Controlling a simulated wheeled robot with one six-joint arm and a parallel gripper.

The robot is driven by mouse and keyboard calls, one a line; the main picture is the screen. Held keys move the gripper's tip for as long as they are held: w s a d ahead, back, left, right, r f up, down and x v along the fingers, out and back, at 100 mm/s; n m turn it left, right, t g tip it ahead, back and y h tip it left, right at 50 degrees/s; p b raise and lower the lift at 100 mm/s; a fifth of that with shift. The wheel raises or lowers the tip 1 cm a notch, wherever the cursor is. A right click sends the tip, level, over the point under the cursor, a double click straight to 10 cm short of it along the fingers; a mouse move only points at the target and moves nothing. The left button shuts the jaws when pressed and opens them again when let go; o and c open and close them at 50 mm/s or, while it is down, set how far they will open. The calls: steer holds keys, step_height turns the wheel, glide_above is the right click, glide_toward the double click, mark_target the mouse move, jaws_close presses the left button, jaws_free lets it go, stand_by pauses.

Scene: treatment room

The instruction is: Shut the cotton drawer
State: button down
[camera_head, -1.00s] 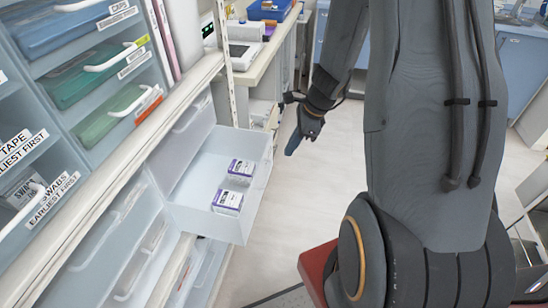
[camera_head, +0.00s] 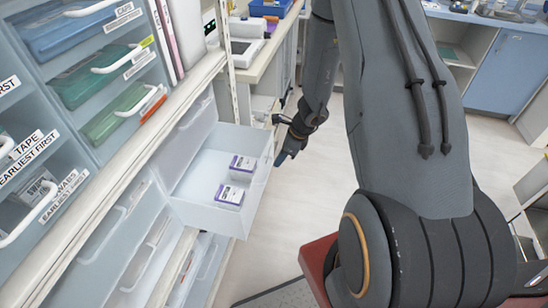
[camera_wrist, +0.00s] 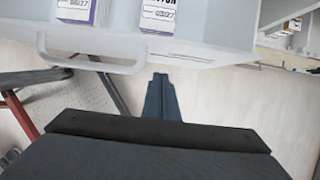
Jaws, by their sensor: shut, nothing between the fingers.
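The cotton drawer (camera_head: 208,214) is a translucent white drawer, pulled well out of its cabinet at the left. Two white and purple boxes lie in it, one box (camera_head: 243,165) behind the other (camera_head: 229,195). My gripper (camera_head: 281,160) is shut and empty, close to the drawer's right end in the head view. In the wrist view the shut fingertips (camera_wrist: 160,77) point at the drawer front (camera_wrist: 200,52), just right of its clear handle (camera_wrist: 90,58). I cannot tell whether the fingertips touch the drawer.
Labelled drawers (camera_head: 85,75) with white handles fill the upper left. More translucent drawers (camera_head: 135,255) sit below the open one. A counter (camera_head: 262,55) with devices stands behind. The pale floor (camera_head: 330,175) right of the drawer is clear.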

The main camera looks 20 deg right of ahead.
steer(key=shift+w+a+p, duration=0.35)
steer(key=shift+w+a, duration=0.25)
steer(key=shift+a, duration=0.3)
